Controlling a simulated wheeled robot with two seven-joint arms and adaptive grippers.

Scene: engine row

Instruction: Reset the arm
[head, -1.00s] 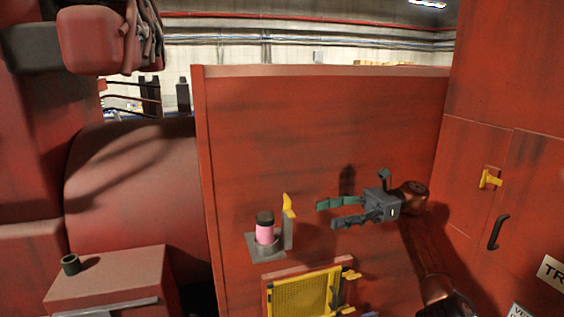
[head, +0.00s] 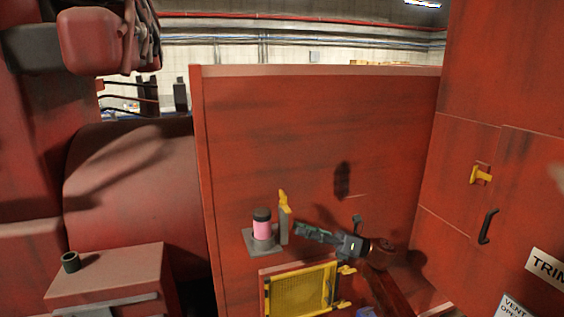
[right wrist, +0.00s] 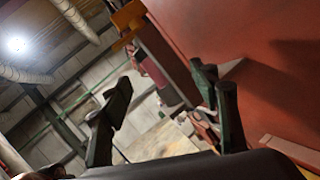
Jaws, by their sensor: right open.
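My right gripper (head: 318,233) is in front of the red upright panel in the head view, its fingers pointing left. In the right wrist view its two fingers (right wrist: 165,108) stand apart with nothing between them, so it is open and empty. A pink cylinder with a dark cap (head: 262,226) stands in a grey holder (head: 262,246) on the panel, just left of the fingertips. A yellow lever (head: 284,201) stands beside the cylinder. My left gripper is not in view.
A yellow mesh panel (head: 300,291) is below the right gripper. A red wall at right carries a yellow latch (head: 480,174) and black handle (head: 487,226). A dark cup (head: 70,262) stands on a red box (head: 110,277) at left. The upper panel (head: 300,120) is clear.

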